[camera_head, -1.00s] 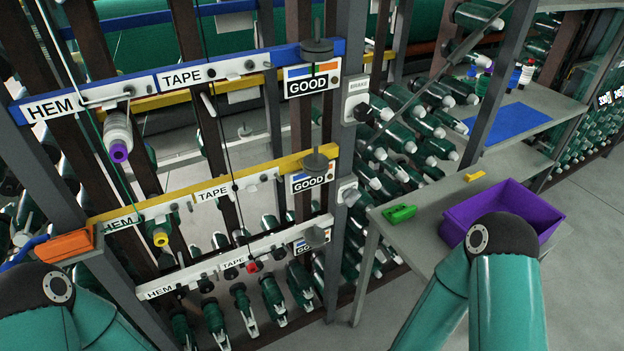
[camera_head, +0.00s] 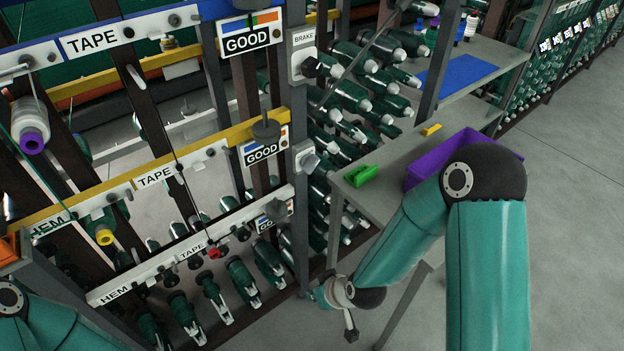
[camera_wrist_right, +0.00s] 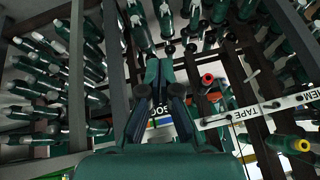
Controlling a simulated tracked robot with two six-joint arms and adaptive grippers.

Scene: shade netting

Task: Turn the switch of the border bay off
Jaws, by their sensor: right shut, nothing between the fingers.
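A grey box marked BRAKE (camera_head: 303,62) with a dark knob is on the post by the blue rail. A second grey switch box (camera_head: 306,160) with a light knob sits lower on the same post, near the yellow rail's end. No label for the border bay is readable, so I cannot tell which switch belongs to it. My right gripper (camera_head: 320,295) is low, in front of the post's foot and below both switches, small and partly hidden by its wrist. In the right wrist view its fingers (camera_wrist_right: 159,75) are shut and empty. My left gripper is out of view.
Blue, yellow (camera_head: 200,150) and white (camera_head: 195,245) rails carry HEM, TAPE and GOOD plates. A grey table (camera_head: 400,150) right of the post holds a green clip (camera_head: 361,174) and a purple bin (camera_head: 500,145). Open floor (camera_head: 580,200) lies to the right.

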